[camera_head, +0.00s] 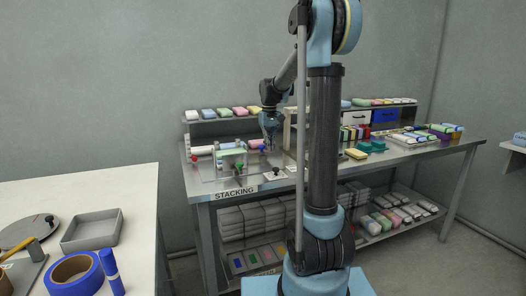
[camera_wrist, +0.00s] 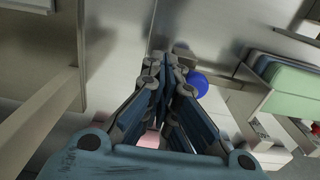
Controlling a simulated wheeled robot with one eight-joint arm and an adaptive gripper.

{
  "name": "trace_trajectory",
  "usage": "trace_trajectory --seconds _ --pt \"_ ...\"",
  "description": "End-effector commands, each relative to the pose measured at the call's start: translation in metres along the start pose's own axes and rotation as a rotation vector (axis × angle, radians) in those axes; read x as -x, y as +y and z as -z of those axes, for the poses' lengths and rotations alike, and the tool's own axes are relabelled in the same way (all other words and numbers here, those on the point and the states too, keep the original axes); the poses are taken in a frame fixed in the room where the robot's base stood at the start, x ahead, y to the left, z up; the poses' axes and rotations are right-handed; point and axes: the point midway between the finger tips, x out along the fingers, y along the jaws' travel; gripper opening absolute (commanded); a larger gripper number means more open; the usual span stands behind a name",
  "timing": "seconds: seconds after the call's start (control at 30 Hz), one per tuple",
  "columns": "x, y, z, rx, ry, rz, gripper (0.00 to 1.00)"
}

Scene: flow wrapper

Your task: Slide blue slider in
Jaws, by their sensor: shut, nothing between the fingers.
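A round blue knob (camera_wrist: 198,83), which looks like the blue slider's handle, shows in the wrist view just right of my fingertips. My gripper (camera_wrist: 170,62) is shut and empty, with its fingers close together beside the knob. Whether they touch it I cannot tell. In the head view my gripper (camera_head: 270,148) points down over the left part of the steel bench, among the wrapper parts. The blue knob is too small or hidden to make out there, and how far the slider is in cannot be seen.
The steel bench (camera_head: 230,188) is marked STACKING. A green knob (camera_head: 239,166) and a black knob (camera_head: 276,171) are near my gripper. A shelf with coloured packs runs behind. A green block (camera_wrist: 290,78) lies right in the wrist view. A white table (camera_head: 135,190) stands left.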

Motion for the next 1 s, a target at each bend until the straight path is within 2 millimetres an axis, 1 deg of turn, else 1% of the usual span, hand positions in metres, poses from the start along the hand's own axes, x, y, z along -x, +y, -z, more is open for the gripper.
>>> trace_trajectory --seconds 0.27,1.0 --pt "0.002 0.000 0.000 -0.001 0.000 0.000 0.00" --pt "0.059 0.001 0.000 -0.001 0.000 -0.001 0.00"
